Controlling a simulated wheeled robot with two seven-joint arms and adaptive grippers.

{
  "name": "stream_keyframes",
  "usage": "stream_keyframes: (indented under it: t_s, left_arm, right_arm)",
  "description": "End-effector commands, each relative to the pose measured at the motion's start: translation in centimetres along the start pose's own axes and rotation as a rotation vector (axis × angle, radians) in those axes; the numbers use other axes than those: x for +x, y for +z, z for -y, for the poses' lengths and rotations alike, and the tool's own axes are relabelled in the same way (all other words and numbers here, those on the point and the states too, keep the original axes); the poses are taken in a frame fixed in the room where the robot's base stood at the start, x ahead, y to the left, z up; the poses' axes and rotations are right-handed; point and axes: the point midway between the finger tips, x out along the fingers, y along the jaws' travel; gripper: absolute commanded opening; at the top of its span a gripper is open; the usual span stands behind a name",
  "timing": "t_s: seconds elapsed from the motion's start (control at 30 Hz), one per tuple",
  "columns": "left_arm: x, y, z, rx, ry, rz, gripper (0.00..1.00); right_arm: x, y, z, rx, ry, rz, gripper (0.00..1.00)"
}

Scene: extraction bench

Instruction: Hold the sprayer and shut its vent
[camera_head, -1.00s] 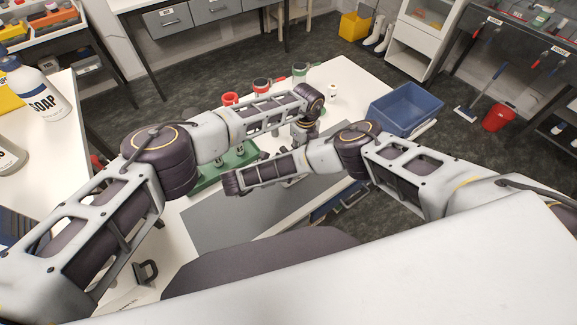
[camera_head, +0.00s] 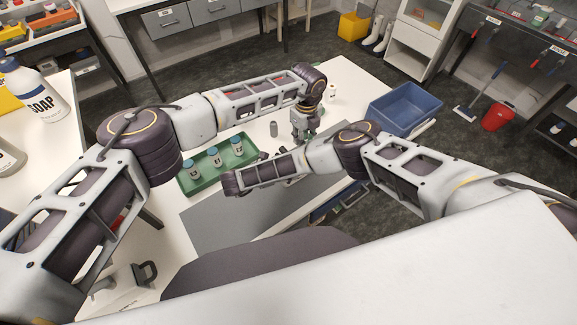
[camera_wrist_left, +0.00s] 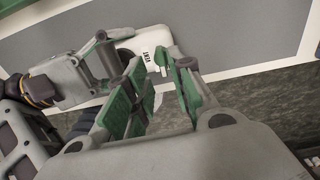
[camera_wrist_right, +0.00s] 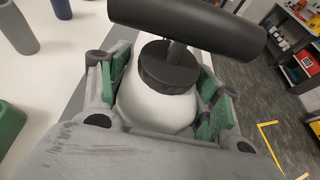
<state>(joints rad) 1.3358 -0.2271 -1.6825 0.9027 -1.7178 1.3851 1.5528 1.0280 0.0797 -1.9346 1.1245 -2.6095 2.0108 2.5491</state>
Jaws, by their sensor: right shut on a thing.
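The sprayer is a white rounded bottle (camera_wrist_right: 158,108) with a black collar and a black pump handle (camera_wrist_right: 188,26) in the right wrist view. My right gripper (camera_wrist_right: 163,82) is shut around its white body, with green pads on both sides. In the left wrist view the white sprayer body (camera_wrist_left: 152,40) shows a VENT label, just beyond the fingers of my left gripper (camera_wrist_left: 160,76). These green-padded fingers stand apart and hold nothing. In the head view my left gripper (camera_head: 302,134) points down at the table; my right forearm hides most of the sprayer.
A blue bin (camera_head: 404,108) is at the right. A soap bottle (camera_head: 38,92) stands on the left table.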

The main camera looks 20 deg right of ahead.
Motion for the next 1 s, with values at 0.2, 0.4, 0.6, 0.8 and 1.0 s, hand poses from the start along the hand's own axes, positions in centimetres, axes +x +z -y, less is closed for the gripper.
stream_keyframes:
  t_s: [0.2,0.4,0.6,0.8,1.0]
  left_arm:
    - [-0.94,0.01,-0.03,0.000,0.000,-0.001,0.23]
    - [-0.97,-0.02,-0.02,0.000,0.000,-0.001,0.23]
    - [-0.95,-0.03,-0.01,0.000,0.000,-0.001,0.23]
    - [-0.95,-0.04,0.00,0.000,0.000,-0.001,0.23]
    - [-0.95,-0.05,0.00,0.001,0.000,-0.001,0.23]
  right_arm:
    - [-0.09,-0.27,0.13,-0.005,0.001,-0.005,0.29]
    - [-0.12,-0.29,0.13,-0.005,0.002,-0.005,0.29]
    - [-0.12,-0.25,0.10,-0.004,0.002,-0.005,0.85]
    - [-0.10,-0.14,0.04,-0.002,0.001,-0.003,0.89]
    - [-0.11,-0.09,0.01,-0.001,0.002,-0.002,0.89]
